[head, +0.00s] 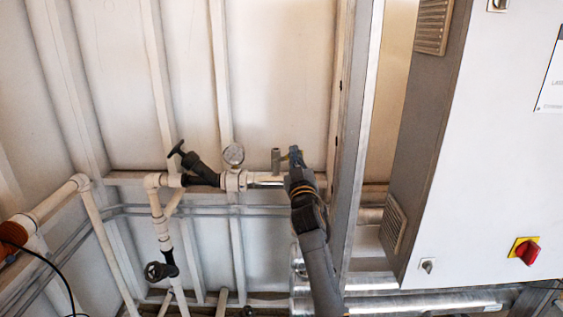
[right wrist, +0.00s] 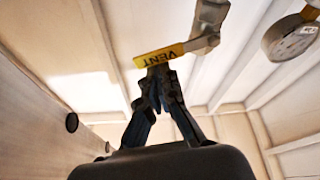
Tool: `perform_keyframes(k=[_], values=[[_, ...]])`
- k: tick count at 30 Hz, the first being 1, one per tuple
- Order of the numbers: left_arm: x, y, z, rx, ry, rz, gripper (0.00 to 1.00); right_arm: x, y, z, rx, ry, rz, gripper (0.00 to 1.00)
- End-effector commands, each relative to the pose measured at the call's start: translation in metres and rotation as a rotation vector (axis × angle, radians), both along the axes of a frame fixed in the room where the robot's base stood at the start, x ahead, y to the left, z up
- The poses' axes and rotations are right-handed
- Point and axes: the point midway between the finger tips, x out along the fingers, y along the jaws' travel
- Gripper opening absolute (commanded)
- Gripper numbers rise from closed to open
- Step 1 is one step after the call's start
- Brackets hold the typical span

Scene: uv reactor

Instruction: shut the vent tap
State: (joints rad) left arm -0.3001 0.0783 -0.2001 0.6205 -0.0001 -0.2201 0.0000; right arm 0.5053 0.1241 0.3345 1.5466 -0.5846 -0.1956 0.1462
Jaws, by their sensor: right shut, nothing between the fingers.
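The vent tap's yellow handle (right wrist: 162,56), marked VENT, shows in the right wrist view. It extends left from the metal tap body (right wrist: 208,24). My right gripper (right wrist: 160,74) is shut and empty, its fingertips right at the handle. I cannot tell whether they touch it. In the head view my right gripper (head: 296,152) is at the right end of the horizontal pipe run, beside a short upright metal stub (head: 276,160). It hides most of the tap there; only a little yellow shows. My left gripper is not in view.
A round gauge (head: 234,154) stands on the pipe left of the tap, with a black-handled valve (head: 196,167) further left. A grey upright post (head: 354,130) and a white cabinet (head: 480,170) with a red switch (head: 525,251) stand to the right.

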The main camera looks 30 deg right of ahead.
Motion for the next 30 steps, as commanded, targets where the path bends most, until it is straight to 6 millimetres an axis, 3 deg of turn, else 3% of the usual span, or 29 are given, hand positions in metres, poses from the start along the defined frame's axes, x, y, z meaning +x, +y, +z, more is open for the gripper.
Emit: perform_keyframes(k=[1, 3, 12, 30], values=[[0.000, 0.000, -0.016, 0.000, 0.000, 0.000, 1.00, 0.000, -0.001, -0.010, 0.039, -0.025, 0.000, 0.00], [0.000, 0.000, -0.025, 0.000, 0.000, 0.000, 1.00, -0.002, -0.002, -0.012, 0.083, -0.056, 0.000, 0.00], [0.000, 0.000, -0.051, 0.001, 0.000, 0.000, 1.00, -0.004, -0.006, -0.019, 0.228, -0.152, 0.000, 0.00], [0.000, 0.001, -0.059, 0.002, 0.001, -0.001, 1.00, -0.005, -0.007, -0.020, 0.289, -0.193, 0.000, 0.00]])
